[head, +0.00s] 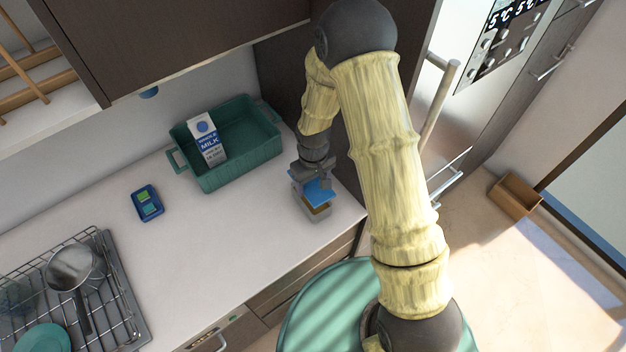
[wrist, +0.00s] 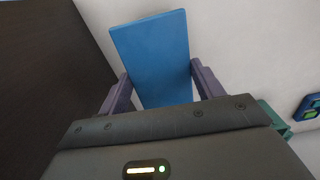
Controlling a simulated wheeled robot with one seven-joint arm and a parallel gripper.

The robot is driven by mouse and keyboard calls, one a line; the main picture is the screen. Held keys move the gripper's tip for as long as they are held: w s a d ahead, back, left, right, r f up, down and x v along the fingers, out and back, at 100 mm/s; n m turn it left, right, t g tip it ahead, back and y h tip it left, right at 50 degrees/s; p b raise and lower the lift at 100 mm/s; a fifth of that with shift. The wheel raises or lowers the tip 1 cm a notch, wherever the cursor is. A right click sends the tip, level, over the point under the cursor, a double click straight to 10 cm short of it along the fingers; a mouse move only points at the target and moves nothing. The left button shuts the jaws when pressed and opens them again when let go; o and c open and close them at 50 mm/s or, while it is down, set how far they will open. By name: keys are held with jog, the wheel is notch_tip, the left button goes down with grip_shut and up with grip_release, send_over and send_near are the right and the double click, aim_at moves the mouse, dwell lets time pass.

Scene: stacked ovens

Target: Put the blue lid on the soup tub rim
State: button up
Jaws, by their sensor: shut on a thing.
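The blue lid (head: 318,191) is a flat rectangular piece held in my gripper (head: 316,178). In the wrist view the lid (wrist: 153,55) sits between the two fingers of my gripper (wrist: 160,92), which are shut on its sides. The soup tub (head: 317,212) is a clear tub with brownish contents, standing on the counter near its right end. In the head view the lid overlaps the top of the tub. I cannot tell whether it touches the rim. The tub is hidden behind the lid in the wrist view.
A green basket (head: 240,165) with a milk carton (head: 206,140) stands at the back, left of my gripper. A small blue device (head: 147,203) lies on the white counter (head: 210,250). A wire rack (head: 110,290) with a pan (head: 75,268) is at lower left.

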aim_at(313, 193)
jog(key=shift+f+b, duration=1.9)
jog(key=shift+f, duration=0.75)
jog(key=shift+f, duration=0.2)
jog(key=o, duration=1)
notch_tip(313, 193, up, 17)
jog(key=b, duration=0.3)
jog(key=shift+r+b, duration=0.2)
jog(key=shift+b, duration=0.15)
